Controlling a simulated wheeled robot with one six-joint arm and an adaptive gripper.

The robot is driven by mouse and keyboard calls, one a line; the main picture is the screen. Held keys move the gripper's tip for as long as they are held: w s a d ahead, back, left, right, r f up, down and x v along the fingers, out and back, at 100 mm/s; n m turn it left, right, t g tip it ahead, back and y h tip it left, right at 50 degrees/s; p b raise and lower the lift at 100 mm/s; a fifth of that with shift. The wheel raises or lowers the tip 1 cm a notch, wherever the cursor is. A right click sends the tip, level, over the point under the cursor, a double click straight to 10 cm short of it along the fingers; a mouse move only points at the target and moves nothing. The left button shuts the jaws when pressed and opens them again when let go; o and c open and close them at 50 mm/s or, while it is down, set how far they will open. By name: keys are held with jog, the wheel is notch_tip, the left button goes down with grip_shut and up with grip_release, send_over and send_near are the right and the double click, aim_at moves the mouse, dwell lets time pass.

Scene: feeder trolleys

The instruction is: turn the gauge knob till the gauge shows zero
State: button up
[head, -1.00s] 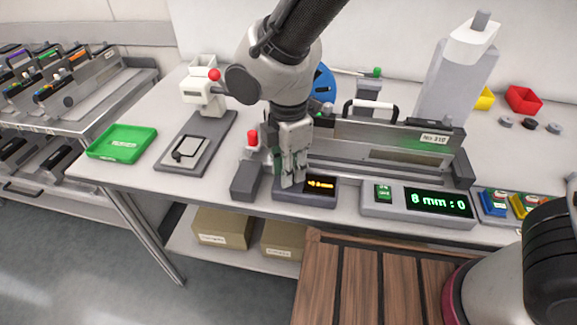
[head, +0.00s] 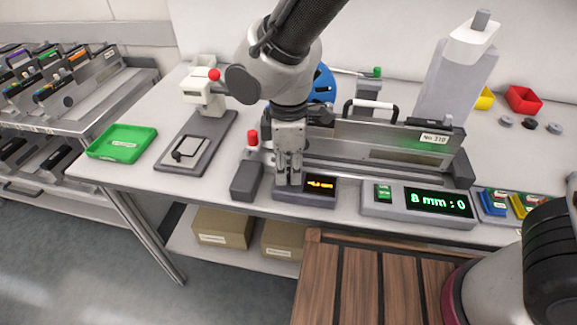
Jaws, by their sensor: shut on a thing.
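The gauge (head: 308,197) is a low dark box at the table's front edge, with a small screen (head: 320,184) in orange characters too small to read surely. My gripper (head: 289,182) points down over the left part of the gauge. Its fingers are shut on the gauge knob, which they hide almost wholly. Right of the gauge, a grey display box (head: 418,204) shows "8 mm : 0" in green and has a small green switch (head: 383,193).
Behind the gauge stands a long grey feeder (head: 385,145) labelled "No 310" with a white handle. A dark block (head: 247,181) and a red knob (head: 252,138) are close left of my gripper. A green tray (head: 122,145) lies far left.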

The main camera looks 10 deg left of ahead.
aim_at(289, 171)
jog(key=m, duration=1.2)
dwell(0.5)
jog(key=o, duration=1.1)
jog(key=shift+c, duration=0.2)
notch_tip(289, 171, up, 12)
